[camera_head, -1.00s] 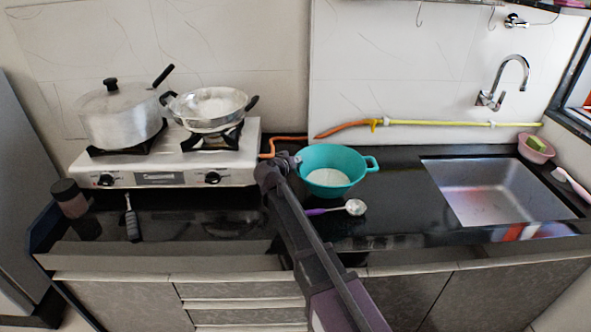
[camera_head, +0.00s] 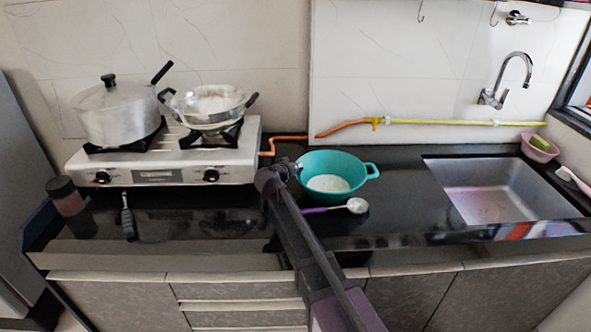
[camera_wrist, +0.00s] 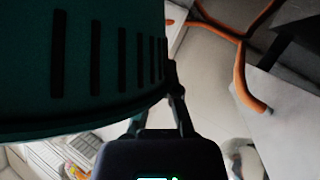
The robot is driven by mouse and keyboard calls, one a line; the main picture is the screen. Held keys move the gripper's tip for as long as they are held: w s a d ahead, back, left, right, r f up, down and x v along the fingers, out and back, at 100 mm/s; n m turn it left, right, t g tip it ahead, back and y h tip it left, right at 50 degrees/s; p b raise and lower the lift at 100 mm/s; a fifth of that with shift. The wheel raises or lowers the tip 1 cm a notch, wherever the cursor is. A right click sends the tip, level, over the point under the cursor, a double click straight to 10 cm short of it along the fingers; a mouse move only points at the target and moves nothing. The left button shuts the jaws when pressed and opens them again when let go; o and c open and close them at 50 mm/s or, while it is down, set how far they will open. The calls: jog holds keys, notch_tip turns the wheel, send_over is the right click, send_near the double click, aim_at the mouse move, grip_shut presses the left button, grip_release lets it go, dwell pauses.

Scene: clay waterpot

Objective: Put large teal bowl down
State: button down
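The large teal bowl (camera_head: 317,161) is upright at the middle of the counter, with a white patch inside and a loop handle on its right. My gripper (camera_head: 292,168) is at its left rim. In the wrist view, the teal bowl (camera_wrist: 60,60) fills the upper left, with dark slots along its side. My gripper's fingers (camera_wrist: 172,88) reach its edge and appear closed on the rim; the exact contact is dark. The bowl's underside is hidden, so I cannot tell whether it touches the counter.
A spoon with a purple handle (camera_head: 357,205) lies just in front of the bowl. The stove (camera_head: 160,165) holds a lidded pot (camera_head: 115,115) and a pan (camera_head: 208,122). The sink (camera_head: 500,192) is at right. Black counter (camera_head: 400,195) is clear between bowl and sink.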

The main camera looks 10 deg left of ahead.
jog(key=shift+f, duration=0.15)
jog(key=c, duration=0.8)
grip_release()
jog(key=shift+r, duration=0.2)
jog(key=p+v, duration=0.4)
jog(key=v, duration=0.8)
